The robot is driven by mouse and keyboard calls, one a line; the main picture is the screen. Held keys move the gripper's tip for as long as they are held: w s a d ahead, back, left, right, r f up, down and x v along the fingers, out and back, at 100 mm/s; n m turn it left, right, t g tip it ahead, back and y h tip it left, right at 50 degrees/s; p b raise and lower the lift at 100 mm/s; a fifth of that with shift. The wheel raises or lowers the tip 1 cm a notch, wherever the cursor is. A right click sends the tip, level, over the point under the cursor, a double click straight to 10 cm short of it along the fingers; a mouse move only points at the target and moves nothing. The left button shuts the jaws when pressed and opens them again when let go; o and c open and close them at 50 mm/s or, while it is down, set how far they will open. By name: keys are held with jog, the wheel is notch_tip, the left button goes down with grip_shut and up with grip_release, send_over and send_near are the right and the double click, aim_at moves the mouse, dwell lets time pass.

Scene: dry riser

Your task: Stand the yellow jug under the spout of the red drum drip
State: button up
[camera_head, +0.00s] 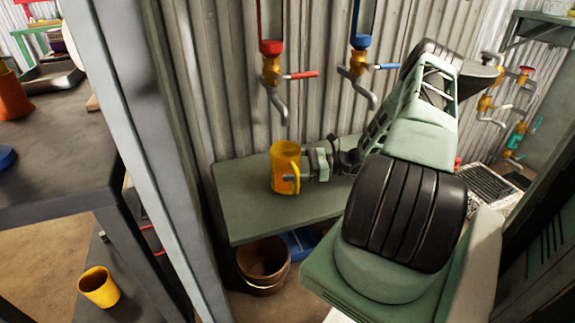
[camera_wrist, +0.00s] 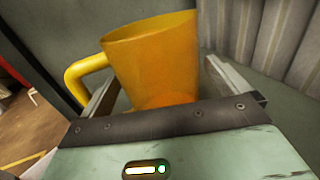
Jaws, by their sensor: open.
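The yellow jug (camera_head: 281,160) stands upright on a green bench (camera_head: 240,205) by the corrugated wall. The red drip (camera_head: 271,47) hangs on the wall above it, with a red lever and a curved grey spout (camera_head: 281,108). In the head view the spout's end is above the jug's mouth, with a clear gap; exact depth alignment is hard to judge. My gripper (camera_head: 300,180) is open, reaching in from the right at the jug. In the wrist view the jug (camera_wrist: 152,65) sits between my open fingers (camera_wrist: 165,92), handle to the left. Finger contact is unclear.
A blue drip (camera_head: 361,42) with its own spout hangs to the right. A brown pot (camera_head: 263,262) and a blue item (camera_head: 299,242) are below the bench. A grey post (camera_head: 135,150) and a dark table (camera_head: 60,165) stand left; a yellow cup (camera_head: 99,288) is lower left.

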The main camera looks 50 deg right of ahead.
jog(key=p+v, duration=0.1)
jog(key=v, duration=1.5)
